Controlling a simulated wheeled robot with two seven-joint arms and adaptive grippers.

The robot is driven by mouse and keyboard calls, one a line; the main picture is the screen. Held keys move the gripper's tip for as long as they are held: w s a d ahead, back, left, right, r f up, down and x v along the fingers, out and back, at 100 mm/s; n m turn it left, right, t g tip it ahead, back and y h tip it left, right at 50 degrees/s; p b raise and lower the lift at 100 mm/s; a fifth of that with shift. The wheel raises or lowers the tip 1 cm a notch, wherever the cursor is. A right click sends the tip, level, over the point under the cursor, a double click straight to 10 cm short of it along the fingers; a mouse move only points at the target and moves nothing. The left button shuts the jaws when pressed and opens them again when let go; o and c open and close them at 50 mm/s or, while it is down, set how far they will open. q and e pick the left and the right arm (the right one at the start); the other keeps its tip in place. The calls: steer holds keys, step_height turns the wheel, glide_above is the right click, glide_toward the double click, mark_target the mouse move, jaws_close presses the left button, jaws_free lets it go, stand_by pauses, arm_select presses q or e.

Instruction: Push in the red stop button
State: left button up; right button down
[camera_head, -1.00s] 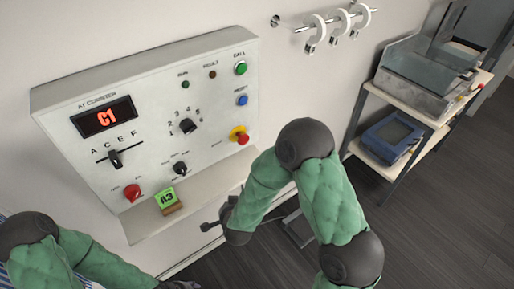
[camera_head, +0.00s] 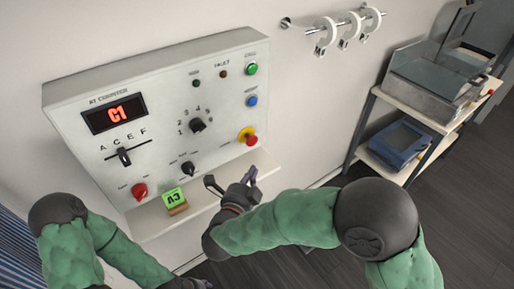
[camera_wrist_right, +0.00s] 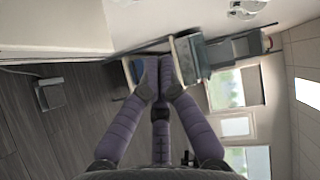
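The red stop button (camera_head: 251,140) sits on a yellow collar at the lower right of the grey control panel (camera_head: 85,150). My right gripper (camera_head: 231,181) is below and slightly left of the button, in front of the panel's lower ledge, apart from the button. Its fingers are spread and hold nothing. In the right wrist view the purple fingers (camera_wrist_right: 161,75) reach forward with nothing between them; the button is not seen there. My left gripper (camera_head: 190,284) shows only in part at the bottom edge, dark and blurred against the floor.
The panel also carries a red knob (camera_head: 139,191), a black dial (camera_head: 197,125), a slider (camera_head: 123,156), and green (camera_head: 251,69) and blue (camera_head: 252,101) buttons. A green A3 tag (camera_head: 174,198) stands on the ledge. A shelf (camera_head: 425,115) stands at right.

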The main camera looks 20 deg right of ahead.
mark_target(253, 140)
steer(key=w+a+b+x, duration=0.1)
steer(key=a+b+x, duration=0.1)
steer(key=x, duration=1.1)
steer(key=shift+w+a+f+b, duration=0.2)
steer(key=shift+f+b, duration=0.05)
steer(key=shift+b, duration=0.2)
steer(key=shift+w, duration=0.1)
steer(key=shift+w+a, duration=0.4)
steer(key=shift+w, duration=0.45)
